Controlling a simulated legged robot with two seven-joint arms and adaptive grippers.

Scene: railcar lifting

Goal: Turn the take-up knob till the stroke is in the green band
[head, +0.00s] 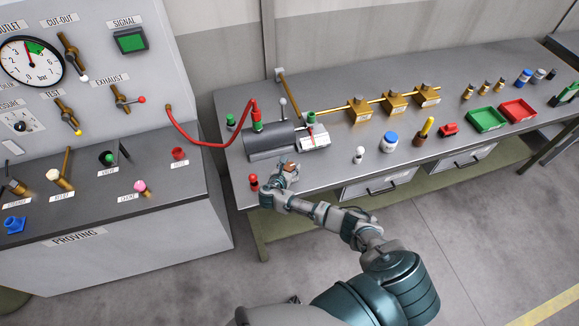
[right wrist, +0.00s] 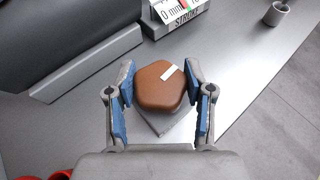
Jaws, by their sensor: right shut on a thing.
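The take-up knob (right wrist: 158,88) is brown, rounded and many-sided, with a white mark on its top toward the upper right. My right gripper (right wrist: 160,82) is shut on it, with one blue-padded finger on each side. In the head view my right gripper (head: 288,169) is at the front of the grey cylinder (head: 270,142) on the bench. In the head view the scale (head: 316,136) is too small to read. My left gripper is not in view.
A red hose (head: 205,143) runs from the proving panel to the cylinder. A red-topped item (head: 254,182) stands left of my right gripper. A white-topped piece (head: 359,154) and a blue-lidded jar (head: 390,141) stand to the right. Bare bench lies in between.

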